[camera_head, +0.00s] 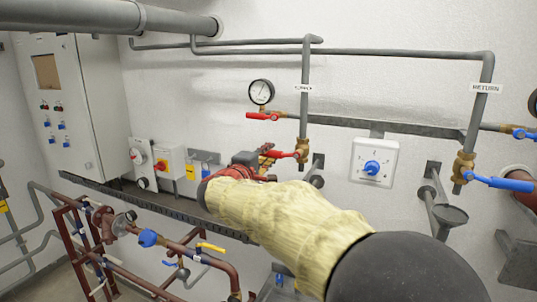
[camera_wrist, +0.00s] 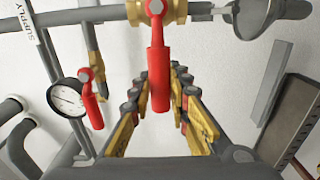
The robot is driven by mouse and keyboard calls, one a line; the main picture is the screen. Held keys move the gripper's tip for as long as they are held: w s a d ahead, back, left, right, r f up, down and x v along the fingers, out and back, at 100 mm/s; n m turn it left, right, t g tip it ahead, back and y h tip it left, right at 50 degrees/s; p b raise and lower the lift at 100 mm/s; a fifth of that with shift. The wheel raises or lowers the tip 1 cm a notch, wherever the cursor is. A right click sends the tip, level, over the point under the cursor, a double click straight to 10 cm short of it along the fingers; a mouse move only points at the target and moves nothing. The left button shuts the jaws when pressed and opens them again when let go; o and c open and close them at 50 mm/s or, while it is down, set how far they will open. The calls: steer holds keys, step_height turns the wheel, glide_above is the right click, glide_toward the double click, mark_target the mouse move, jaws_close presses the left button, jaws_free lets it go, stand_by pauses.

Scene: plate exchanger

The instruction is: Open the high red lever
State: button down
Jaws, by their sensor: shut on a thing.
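A red lever (camera_head: 285,155) sits on a brass valve (camera_head: 302,147) on the vertical supply pipe. In the wrist view the red lever (camera_wrist: 159,75) extends from the brass valve (camera_wrist: 157,10) between my fingers. My gripper (camera_head: 264,160) is shut on this lever, with a finger at each side of its handle; the arm partly hides the gripper in the head view. A second, higher red lever (camera_head: 263,116) is under a round gauge (camera_head: 261,92), apart from my gripper. It also shows at the left of the wrist view (camera_wrist: 92,104).
A blue lever (camera_head: 500,183) is on the return pipe at the right. A white box with a blue knob (camera_head: 372,168) is on the wall between the pipes. Red pipework with a blue handle (camera_head: 148,238) stands at lower left. A grey cabinet (camera_head: 75,105) is at far left.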

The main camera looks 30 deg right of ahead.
steer(key=shift+f, duration=0.1)
stand_by(0.3)
steer(key=s+d+f+n+b, duration=0.3)
steer(key=f+n, duration=0.4)
steer(key=n, duration=0.6)
steer(key=shift+s+f+b, duration=0.25)
steer(key=shift+s+b, duration=0.25)
steer(key=shift+b, duration=0.85)
steer(key=shift+n, duration=0.3)
steer(key=c, duration=1.8)
jaws_free()
steer(key=shift+o, duration=0.7)
